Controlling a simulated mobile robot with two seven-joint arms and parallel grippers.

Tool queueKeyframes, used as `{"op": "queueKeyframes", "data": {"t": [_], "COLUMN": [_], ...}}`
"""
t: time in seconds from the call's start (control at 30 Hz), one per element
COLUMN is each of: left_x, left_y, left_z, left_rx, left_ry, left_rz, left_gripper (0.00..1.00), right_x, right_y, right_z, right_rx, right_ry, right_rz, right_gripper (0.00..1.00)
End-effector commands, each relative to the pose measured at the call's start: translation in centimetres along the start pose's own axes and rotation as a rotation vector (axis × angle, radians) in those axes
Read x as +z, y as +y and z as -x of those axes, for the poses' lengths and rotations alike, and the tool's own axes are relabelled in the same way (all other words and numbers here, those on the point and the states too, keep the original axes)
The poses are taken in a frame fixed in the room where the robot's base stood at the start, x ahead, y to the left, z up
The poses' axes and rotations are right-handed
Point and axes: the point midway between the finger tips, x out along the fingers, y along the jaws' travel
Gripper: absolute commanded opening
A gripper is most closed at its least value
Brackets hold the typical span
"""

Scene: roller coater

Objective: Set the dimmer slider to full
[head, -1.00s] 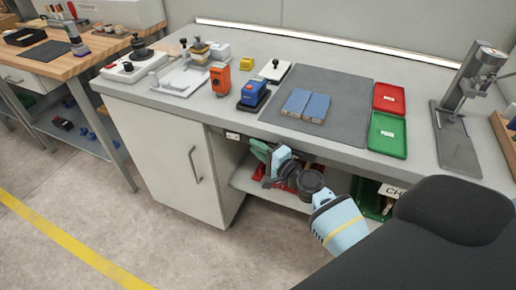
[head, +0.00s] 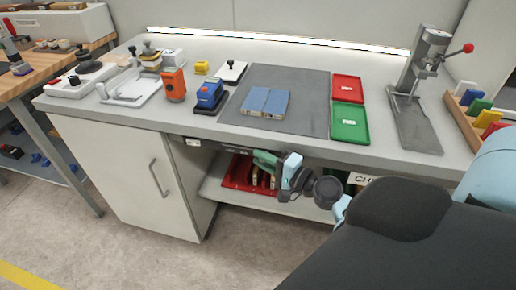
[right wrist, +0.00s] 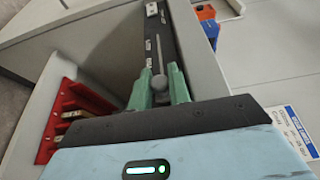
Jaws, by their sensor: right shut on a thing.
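The dimmer is a dark strip (right wrist: 158,34) along the underside of the bench's front edge; part of it shows in the head view (head: 222,147). Its grey slider knob (right wrist: 158,81) sits between the green fingers of my right gripper (right wrist: 158,91), near the end of the strip closer to my wrist. My right gripper (head: 264,158) is shut on the knob, below the bench edge. In the head view the knob is hidden. A light strip (head: 270,38) along the back of the bench glows bright white. My left gripper is not in view.
The bench (head: 300,62) carries a grey mat (head: 305,88), blue boxes (head: 265,101), a red tray (head: 347,88), a green tray (head: 349,123) and a press stand (head: 415,125). A red rack (head: 238,174) is on the shelf below, close to my gripper.

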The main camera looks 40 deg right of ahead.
Motion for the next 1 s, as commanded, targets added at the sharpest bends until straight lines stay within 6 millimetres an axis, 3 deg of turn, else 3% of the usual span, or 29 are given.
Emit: {"op": "queueKeyframes", "data": {"t": [0.07, 0.1, 0.13, 0.47, 1.0], "left_x": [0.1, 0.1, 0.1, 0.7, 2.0], "left_y": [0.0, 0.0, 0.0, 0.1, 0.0], "left_z": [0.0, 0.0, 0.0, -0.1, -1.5], "left_rx": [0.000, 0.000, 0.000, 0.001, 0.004], "left_ry": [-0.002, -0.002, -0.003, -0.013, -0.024], "left_rz": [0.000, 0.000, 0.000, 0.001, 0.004], "left_gripper": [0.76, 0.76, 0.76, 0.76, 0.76], "right_x": [-0.2, -0.2, -0.2, -0.1, -0.1], "right_y": [0.1, 0.1, 0.1, 0.2, 0.3], "right_z": [0.1, 0.1, 0.1, 0.5, 7.5], "right_rx": [0.003, 0.002, 0.002, 0.002, 0.005], "right_ry": [0.005, 0.005, 0.005, 0.003, 0.005], "right_rz": [0.001, 0.001, 0.001, 0.000, -0.001], "right_gripper": [0.00, 0.24, 0.25, 0.25, 0.25]}}
